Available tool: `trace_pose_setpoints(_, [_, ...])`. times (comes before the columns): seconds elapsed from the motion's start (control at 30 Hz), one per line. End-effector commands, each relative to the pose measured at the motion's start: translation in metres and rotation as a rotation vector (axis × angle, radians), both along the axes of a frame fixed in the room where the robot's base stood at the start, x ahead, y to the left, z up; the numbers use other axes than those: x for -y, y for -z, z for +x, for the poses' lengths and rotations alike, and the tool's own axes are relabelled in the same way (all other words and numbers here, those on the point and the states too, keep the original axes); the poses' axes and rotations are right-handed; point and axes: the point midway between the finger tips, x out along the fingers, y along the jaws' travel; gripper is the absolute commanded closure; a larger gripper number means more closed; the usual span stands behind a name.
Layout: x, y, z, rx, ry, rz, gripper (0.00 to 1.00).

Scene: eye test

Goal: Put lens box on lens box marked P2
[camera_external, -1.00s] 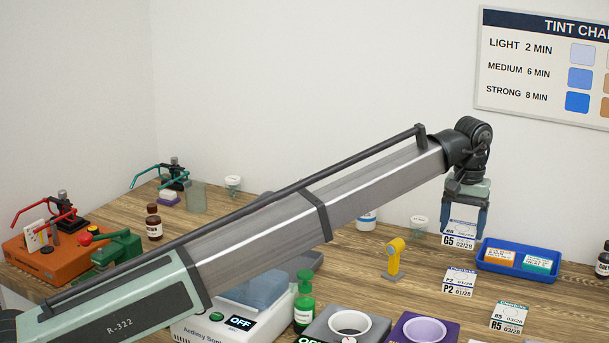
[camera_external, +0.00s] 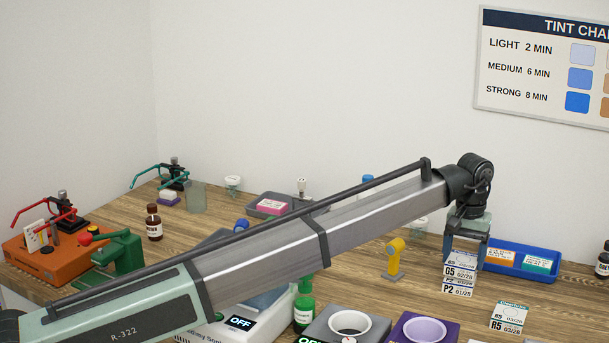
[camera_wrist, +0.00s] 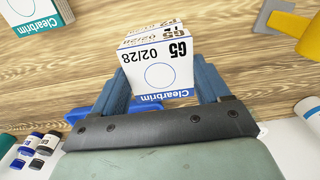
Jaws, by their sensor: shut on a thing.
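My gripper (camera_external: 464,256) is shut on a white lens box marked G5 (camera_external: 460,270), with its fingers on two opposite sides. The box is level, and in the wrist view (camera_wrist: 158,68) it fills the space between the fingers. The white lens box marked P2 (camera_external: 458,291) is directly below it in the external view, with its lower front label showing. The two boxes look touching or almost so; I cannot tell whether a gap is left.
A lens box marked R5 (camera_external: 509,317) stands to the right and nearer the camera. A blue tray (camera_external: 520,273) with an orange and a teal pack lies behind right. A yellow device (camera_external: 394,258) stands to the left. The wood between P2 and R5 is clear.

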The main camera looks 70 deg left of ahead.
Motion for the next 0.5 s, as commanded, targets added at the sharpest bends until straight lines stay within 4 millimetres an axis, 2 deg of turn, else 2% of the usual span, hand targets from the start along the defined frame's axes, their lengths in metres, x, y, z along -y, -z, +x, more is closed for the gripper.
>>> trace_pose_setpoints(0.1, [0.0001, 0.0122, -0.0007, -0.001, 0.000, 0.000, 0.54])
trace_pose_setpoints(0.5, [0.0001, 0.0157, -0.0002, 0.000, 0.000, 0.000, 0.54])
